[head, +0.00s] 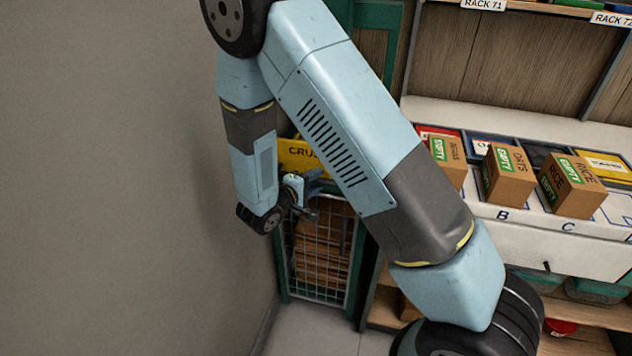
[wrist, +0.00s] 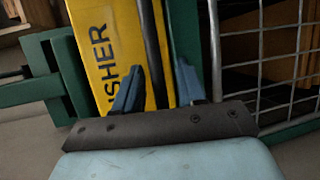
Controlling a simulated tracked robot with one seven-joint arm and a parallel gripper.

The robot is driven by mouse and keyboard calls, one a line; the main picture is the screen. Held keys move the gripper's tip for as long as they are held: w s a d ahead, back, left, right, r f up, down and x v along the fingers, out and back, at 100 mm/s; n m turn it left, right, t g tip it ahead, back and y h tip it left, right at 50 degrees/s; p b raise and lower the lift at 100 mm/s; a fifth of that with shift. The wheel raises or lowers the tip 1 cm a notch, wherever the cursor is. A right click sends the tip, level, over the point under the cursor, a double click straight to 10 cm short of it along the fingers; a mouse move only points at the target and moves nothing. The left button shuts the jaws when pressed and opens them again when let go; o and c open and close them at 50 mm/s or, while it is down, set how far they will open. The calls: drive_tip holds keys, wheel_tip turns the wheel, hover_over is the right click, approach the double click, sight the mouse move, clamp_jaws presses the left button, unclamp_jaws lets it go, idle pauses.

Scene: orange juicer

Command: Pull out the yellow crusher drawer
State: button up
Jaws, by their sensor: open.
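The yellow crusher drawer (head: 290,158) is in the green frame at the back, partly hidden behind my arm in the head view. My gripper (wrist: 158,82) is open, with one blue finger on each side of the bar's line. I cannot tell whether the fingers touch the drawer. In the head view my gripper (head: 314,185) is small and just below the drawer front.
A wire mesh door (head: 318,250) sits below the drawer, and its mesh (wrist: 265,55) is close on the right in the wrist view. A plain wall (head: 120,180) stands at left. At right, a white counter (head: 560,245) holds several cardboard boxes (head: 508,172).

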clamp_jaws()
idle(0.3)
